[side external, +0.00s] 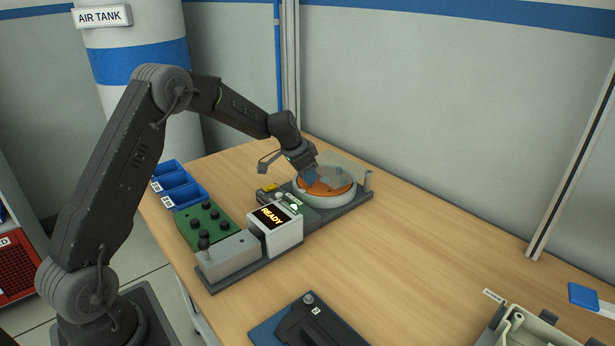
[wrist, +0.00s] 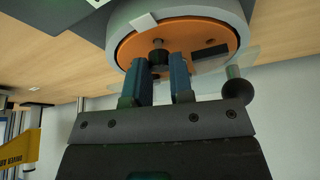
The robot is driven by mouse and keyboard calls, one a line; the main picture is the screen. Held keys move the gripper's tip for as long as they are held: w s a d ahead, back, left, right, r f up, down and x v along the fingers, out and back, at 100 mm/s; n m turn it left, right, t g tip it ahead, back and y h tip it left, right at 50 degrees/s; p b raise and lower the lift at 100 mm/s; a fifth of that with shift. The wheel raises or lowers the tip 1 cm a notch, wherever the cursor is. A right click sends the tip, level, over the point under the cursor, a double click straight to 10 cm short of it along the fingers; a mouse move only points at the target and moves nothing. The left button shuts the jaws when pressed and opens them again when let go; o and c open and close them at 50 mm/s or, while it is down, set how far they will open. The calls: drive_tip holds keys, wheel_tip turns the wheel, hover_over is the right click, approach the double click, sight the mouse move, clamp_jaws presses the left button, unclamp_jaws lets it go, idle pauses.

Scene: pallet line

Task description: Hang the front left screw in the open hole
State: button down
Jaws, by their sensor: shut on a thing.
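My gripper (side external: 310,177) is at the orange disc (side external: 328,188) inside the pale round housing, with its blue fingers pointing down at it. In the wrist view the blue fingers (wrist: 163,70) are close together at the disc's edge, shut on a dark round-headed screw (wrist: 157,56). I cannot tell how far its shank is in the disc, as the fingers hide part of it. A dark slot (wrist: 210,52) shows in the disc beside the fingers. Another dark round-headed piece (wrist: 238,88) shows to the right of the fingers.
A clear cover (side external: 343,168) stands over the housing's back. Left of it are a display box reading READY (side external: 275,230), a green block with several dark knobs (side external: 203,222) and blue bins (side external: 178,187). A dark device (side external: 310,323) lies in front. The table's right middle is clear.

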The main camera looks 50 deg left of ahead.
drive_tip(key=shift+f, duration=0.35)
drive_tip(key=shift+f, duration=0.4)
drive_tip(key=c, duration=1.3)
unclamp_jaws()
